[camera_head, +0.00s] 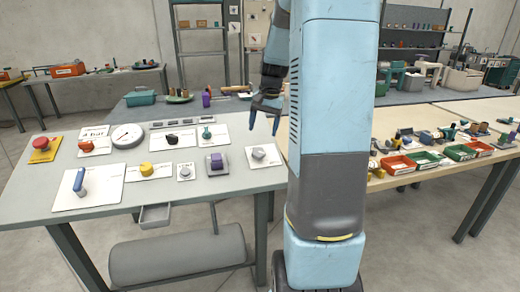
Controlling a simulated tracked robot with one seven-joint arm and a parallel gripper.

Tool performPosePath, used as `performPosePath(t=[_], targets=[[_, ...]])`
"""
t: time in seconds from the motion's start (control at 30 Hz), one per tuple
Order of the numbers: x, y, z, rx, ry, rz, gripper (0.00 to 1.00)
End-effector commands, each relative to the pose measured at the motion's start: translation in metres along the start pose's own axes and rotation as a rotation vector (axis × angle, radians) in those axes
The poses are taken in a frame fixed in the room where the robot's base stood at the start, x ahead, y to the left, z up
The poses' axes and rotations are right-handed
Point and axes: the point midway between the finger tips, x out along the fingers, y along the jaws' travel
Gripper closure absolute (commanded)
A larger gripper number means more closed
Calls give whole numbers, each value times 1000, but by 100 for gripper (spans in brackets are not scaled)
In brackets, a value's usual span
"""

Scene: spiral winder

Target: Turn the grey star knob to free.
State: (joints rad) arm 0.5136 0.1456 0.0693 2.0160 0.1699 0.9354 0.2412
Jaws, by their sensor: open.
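A grey knob (258,153) sits on a white plate at the right end of the grey table, and looks like the star knob. Its lobes and the plate's markings are too small to read, so I cannot tell its setting. A second, smaller grey knob (184,171) sits on a small white plate to its left. My gripper (264,124) is open and empty, fingers pointing down. In the picture it appears just above the grey knob and apart from it; its exact height is unclear.
The grey table (40,200) also carries a purple block (216,161), yellow knob (147,169), blue lever (79,181), red button (42,143) and round gauge (127,135). My arm hides its right edge. A wooden table with red and green bins (397,165) stands at right.

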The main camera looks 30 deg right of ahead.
Motion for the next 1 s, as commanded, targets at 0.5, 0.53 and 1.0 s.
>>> performPosePath(t=[0.5, 0.53, 1.0], targets=[[82, 0, 1, -1, -3, 1, 27], [84, 0, 1, -1, -2, 1, 27], [92, -1, 1, -2, 0, 0, 29]])
